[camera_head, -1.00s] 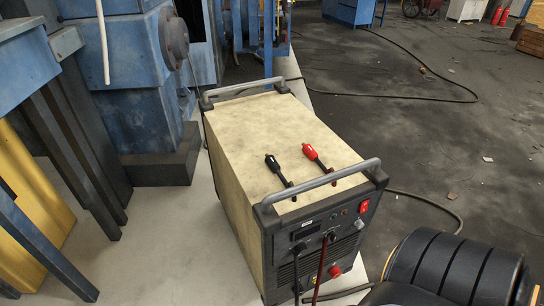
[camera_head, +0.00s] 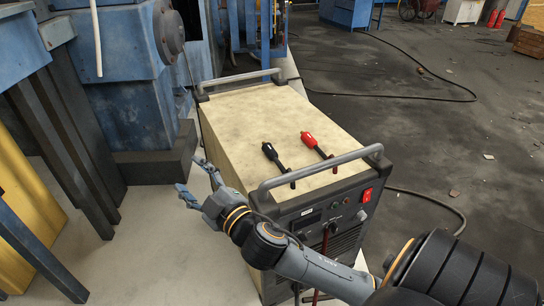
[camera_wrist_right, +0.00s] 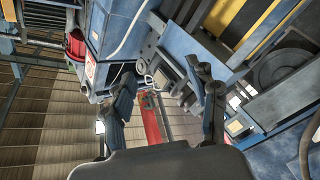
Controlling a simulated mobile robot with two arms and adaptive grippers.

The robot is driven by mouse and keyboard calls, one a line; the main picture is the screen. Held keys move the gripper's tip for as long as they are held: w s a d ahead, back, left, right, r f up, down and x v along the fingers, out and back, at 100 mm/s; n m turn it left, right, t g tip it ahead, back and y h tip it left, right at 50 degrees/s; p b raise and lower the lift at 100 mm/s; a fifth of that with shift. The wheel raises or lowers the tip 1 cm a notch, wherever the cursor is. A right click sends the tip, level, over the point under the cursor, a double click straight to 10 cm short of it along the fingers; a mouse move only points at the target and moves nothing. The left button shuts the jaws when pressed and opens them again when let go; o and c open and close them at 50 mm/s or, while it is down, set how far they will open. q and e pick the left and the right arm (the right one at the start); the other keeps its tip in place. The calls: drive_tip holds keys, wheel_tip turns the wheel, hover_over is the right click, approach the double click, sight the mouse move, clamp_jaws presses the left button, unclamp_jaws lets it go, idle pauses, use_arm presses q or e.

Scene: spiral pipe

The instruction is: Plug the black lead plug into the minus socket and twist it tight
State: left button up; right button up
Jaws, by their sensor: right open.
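The black lead plug (camera_head: 270,152) lies on the cream top of the welding machine (camera_head: 245,120), and its lead runs forward under the front handle. The red lead plug (camera_head: 309,141) lies to its right. My right gripper (camera_head: 190,174) is open and empty, beside the machine's left side and apart from both plugs. In the right wrist view its spread fingers (camera_wrist_right: 160,80) have nothing between them. My right forearm crosses the machine's front and hides much of the lower panel. I cannot make out the minus socket. My left gripper is not in view.
A grey front handle (camera_head: 320,174) arches across the machine's front top edge, near the plugs. A red switch (camera_head: 367,195) is on the front panel. Blue machinery (camera_head: 125,70) and a yellow post (camera_head: 25,185) stand at left. A cable (camera_head: 430,202) lies on open floor at right.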

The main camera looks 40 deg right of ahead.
drive_tip(key=w+a+r+n+g+y, duration=0.1)
drive_tip(key=a+r+n+y, duration=0.75)
drive_tip(key=n+y, duration=0.45)
drive_tip(key=n+g+h, duration=1)
drive_tip(key=g+h, duration=0.4)
drive_tip(key=h, duration=0.1)
approach(273, 151)
drive_tip(key=x, duration=0.4)
drive_tip(key=shift+a+f, duration=0.15)
drive_tip(key=shift+a, duration=0.05)
drive_tip(key=shift+p+x, duration=0.8)
drive_tip(key=shift+x, duration=1.9)
drive_tip(key=shift+d, duration=0.15)
clamp_jaws()
